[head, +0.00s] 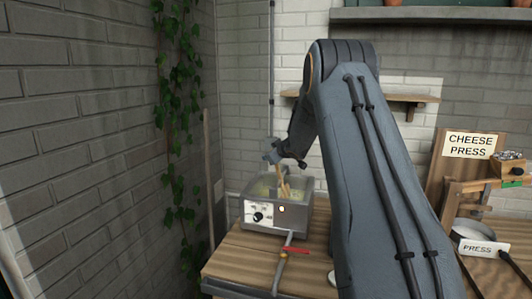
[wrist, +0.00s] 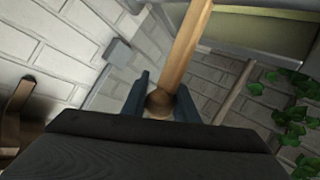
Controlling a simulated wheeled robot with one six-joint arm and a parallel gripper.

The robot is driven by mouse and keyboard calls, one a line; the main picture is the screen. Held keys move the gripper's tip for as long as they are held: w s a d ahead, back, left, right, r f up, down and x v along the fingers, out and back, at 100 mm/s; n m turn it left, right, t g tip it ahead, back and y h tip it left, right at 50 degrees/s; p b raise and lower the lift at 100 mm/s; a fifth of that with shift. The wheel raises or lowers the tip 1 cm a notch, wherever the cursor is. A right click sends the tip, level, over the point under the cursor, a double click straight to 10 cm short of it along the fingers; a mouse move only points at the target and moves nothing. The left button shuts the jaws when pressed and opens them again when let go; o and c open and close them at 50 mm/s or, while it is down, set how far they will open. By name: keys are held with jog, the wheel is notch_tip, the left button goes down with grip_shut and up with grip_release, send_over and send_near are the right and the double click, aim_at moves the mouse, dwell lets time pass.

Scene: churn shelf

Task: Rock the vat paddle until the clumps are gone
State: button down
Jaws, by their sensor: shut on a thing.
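The vat (head: 277,213) is a grey metal box with a dial on its front, on the wooden table. Pale yellow contents (head: 262,189) show inside it; whether they hold clumps is too small to tell. The wooden paddle (head: 283,183) stands tilted in the vat, its lower end down in the contents. My gripper (head: 277,157) is above the vat, shut on the top of the paddle handle. In the wrist view the handle (wrist: 185,48) runs between the two dark fingers of my gripper (wrist: 160,100), and the vat's edge (wrist: 215,48) shows at the top.
A red-handled valve (head: 295,250) on a pipe sticks out in front of the vat. A brick wall with ivy (head: 178,100) is at the left. A wall shelf (head: 400,97) hangs behind my arm. A cheese press with a sign (head: 470,145) stands at the right.

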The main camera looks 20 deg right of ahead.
jog(key=shift+w+a+f, duration=0.15)
jog(key=shift+a+f, duration=0.15)
jog(key=shift+f, duration=0.3)
jog(key=shift+w+a+f, duration=0.1)
jog(key=shift+a+f, duration=0.15)
jog(key=shift+f, duration=0.35)
jog(key=c, duration=1.5)
grip_release()
jog(key=shift+o, duration=0.3)
jog(key=shift+r, duration=0.35)
jog(key=b+v, duration=0.2)
jog(key=v, duration=0.5)
jog(key=shift+s, duration=0.3)
jog(key=shift+r, duration=0.1)
